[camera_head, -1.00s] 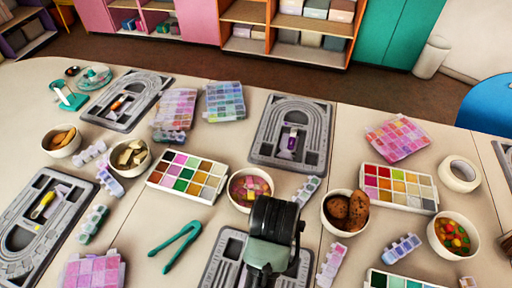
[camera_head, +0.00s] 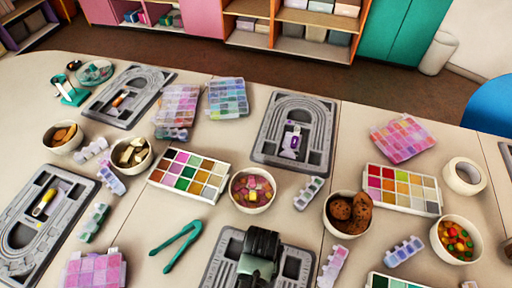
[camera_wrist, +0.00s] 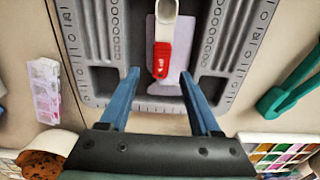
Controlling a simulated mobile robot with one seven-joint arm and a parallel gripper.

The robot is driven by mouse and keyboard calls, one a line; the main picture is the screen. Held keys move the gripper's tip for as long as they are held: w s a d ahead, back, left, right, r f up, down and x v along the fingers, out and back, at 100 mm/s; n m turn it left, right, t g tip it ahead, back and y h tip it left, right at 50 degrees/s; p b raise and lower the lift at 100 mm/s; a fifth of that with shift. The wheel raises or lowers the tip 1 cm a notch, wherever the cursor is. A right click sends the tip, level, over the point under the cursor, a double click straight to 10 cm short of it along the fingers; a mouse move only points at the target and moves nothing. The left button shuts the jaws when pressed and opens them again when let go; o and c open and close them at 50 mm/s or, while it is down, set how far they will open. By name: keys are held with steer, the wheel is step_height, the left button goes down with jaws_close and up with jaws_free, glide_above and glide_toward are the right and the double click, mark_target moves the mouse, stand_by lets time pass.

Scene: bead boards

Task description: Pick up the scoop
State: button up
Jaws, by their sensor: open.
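A scoop (camera_wrist: 163,57) with a red handle and a pale, rounded head lies on a grey bead board (camera_wrist: 100,83) in the wrist view. A lilac card lies beside and under it. My gripper (camera_wrist: 159,75) is open. Its two blue fingers stand on either side of the handle's end, apart from it, and the space between them is empty. The fingers' height above the board is hard to tell. In the head view my arm covers the scoop and the middle of that front board (camera_head: 215,262).
Teal tweezers (camera_head: 178,246) lie left of the board; a pill-style bead box (camera_head: 332,266) lies right. A bowl of pink and yellow beads (camera_head: 252,190) and a bowl of brown pieces (camera_head: 347,213) stand behind. Other boards hold small tools, including a yellow-handled one (camera_head: 44,203).

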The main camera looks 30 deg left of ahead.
steer(key=shift+f, duration=1.35)
jaws_close()
